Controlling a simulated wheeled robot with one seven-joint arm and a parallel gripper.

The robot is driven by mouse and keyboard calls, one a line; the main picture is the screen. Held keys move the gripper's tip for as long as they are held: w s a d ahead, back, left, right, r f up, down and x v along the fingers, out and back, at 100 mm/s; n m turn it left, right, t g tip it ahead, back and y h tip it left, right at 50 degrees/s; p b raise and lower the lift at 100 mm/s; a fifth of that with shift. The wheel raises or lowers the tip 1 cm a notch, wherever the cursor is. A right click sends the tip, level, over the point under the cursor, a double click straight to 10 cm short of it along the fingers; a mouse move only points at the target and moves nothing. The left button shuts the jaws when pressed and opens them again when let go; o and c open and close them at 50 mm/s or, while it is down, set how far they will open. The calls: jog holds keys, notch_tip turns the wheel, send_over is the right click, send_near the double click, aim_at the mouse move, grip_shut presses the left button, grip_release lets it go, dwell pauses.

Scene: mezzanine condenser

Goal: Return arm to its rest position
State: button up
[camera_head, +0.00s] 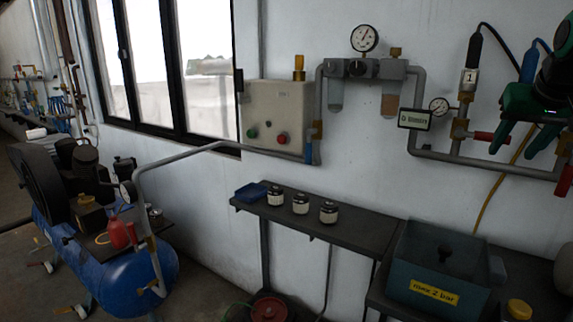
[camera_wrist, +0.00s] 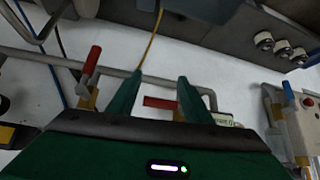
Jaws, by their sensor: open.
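My gripper (camera_head: 515,135) is at the right edge of the head view, raised in front of the white wall and the pipework. In the wrist view, my gripper (camera_wrist: 155,100) also shows two separate green fingers pointing away from the camera. A red-handled valve (camera_wrist: 91,62) appears left of the fingers. Another red handle (camera_wrist: 160,103) shows between the fingers in the picture; I cannot tell how far behind them it is.
A dark shelf (camera_head: 350,228) holds several small jars (camera_head: 300,204) and a blue tray (camera_head: 250,192). A teal bin (camera_head: 440,268) with a yellow label stands at lower right. Pipes and gauges (camera_head: 364,38) line the wall. A blue compressor (camera_head: 110,262) stands at left.

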jog(key=s+a+f+g+y, duration=0.1)
jog(key=s+a+f+g, duration=0.2)
jog(key=s+f, duration=1)
jog(key=s+a+f+m+g+y, duration=0.1)
jog(key=s+a+f+g+y, duration=0.1)
jog(key=s+f, duration=1.1)
jog(key=shift+a+f+g, duration=0.6)
jog(key=shift+a+g, duration=0.3)
jog(key=shift+a, duration=0.05)
jog(key=shift+w+f, duration=0.2)
jog(key=shift+w, duration=0.35)
